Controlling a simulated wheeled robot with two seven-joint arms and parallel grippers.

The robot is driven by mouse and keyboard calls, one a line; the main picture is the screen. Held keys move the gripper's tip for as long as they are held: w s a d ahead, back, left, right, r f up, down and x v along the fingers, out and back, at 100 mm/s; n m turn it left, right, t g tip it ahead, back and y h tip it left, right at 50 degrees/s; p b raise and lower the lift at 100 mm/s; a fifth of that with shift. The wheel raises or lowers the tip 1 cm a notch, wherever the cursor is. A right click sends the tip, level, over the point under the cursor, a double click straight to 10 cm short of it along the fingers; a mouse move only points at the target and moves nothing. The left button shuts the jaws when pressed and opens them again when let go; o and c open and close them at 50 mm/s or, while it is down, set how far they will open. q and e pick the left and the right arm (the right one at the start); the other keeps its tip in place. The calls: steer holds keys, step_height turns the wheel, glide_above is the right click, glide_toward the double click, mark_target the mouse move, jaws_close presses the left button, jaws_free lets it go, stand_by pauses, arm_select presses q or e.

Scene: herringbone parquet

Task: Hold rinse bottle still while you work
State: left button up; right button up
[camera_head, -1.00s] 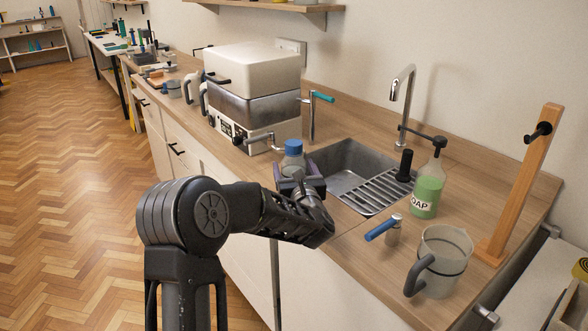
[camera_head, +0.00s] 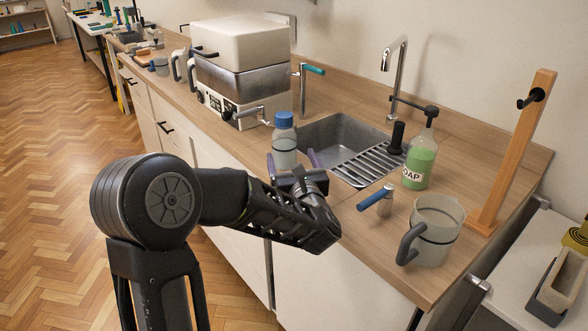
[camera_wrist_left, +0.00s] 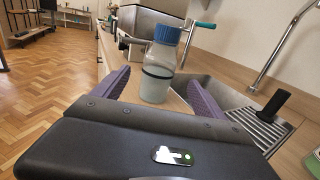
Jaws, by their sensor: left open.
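The rinse bottle (camera_head: 284,148) is translucent with a blue cap and a dark band. It stands upright on the wooden counter, left of the sink, and also shows in the left wrist view (camera_wrist_left: 158,72). My left gripper (camera_head: 291,156) is open on the near side of the bottle. Its two purple fingers point toward the bottle, one to each side in the picture, with a visible gap on both sides in the wrist view. Nothing is held. How far the fingertips reach along the bottle is hard to tell. My right gripper is not in view.
The steel sink (camera_head: 330,130) with its drain rack (camera_head: 368,162) lies right of the bottle. A white-lidded appliance (camera_head: 240,60) stands behind.

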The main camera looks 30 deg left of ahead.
arm_select(q)
steer(key=shift+v, duration=1.4)
